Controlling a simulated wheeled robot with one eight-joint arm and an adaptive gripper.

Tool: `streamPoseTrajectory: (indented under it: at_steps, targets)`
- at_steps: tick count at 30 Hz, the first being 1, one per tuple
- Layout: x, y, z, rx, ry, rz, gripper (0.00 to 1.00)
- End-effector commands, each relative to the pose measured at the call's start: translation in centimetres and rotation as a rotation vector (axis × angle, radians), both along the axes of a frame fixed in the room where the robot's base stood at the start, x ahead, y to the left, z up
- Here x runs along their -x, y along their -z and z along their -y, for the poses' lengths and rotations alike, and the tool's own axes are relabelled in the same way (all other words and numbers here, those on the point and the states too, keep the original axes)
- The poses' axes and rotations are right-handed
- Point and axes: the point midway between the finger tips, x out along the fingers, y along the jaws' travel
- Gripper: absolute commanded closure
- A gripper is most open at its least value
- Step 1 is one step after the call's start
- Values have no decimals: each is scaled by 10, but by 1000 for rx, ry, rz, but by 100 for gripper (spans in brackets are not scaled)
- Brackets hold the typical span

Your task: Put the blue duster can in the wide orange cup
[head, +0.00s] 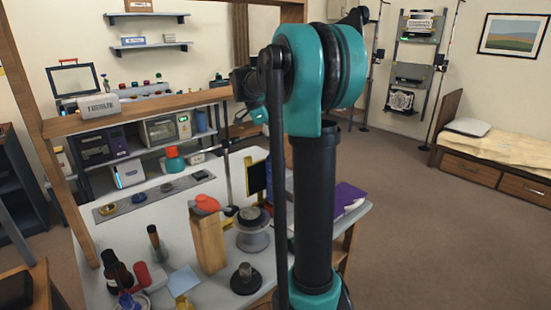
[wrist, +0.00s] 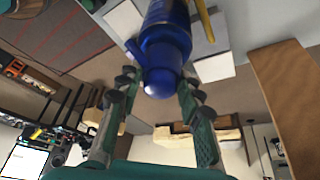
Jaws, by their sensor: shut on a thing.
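In the wrist view the blue duster can (wrist: 166,40) is between the green-and-black fingers of my gripper (wrist: 158,84), which is shut on it. Its rounded end with a pale tip points toward my palm, and its far end runs out of the top of the picture. My gripper and the can cannot be made out in the head view, where my arm covers the middle. I cannot pick out the wide orange cup for certain. An orange-red rounded thing (head: 207,203) sits on a tall wooden block, and an orange-and-teal thing (head: 174,160) stands farther back.
The white bench (head: 150,222) holds dark bottles (head: 114,268), a red cylinder (head: 142,274), a grey spool-like stand (head: 252,232) and a dark round base (head: 245,279). A wooden frame beam (head: 138,110) crosses above the bench. Open floor (head: 430,235) lies to the right.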

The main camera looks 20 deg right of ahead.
Motion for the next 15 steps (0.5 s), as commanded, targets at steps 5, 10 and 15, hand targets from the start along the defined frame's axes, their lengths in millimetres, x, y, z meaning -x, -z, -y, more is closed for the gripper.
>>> streamPoseTrajectory:
  at_steps: [5, 10, 15]
  targets:
    - [0, 12, 0, 0, 0, 0, 100]
    - [-1, 28, 0, 0, 0, 0, 100]
    - [0, 47, 0, 0, 0, 0, 100]
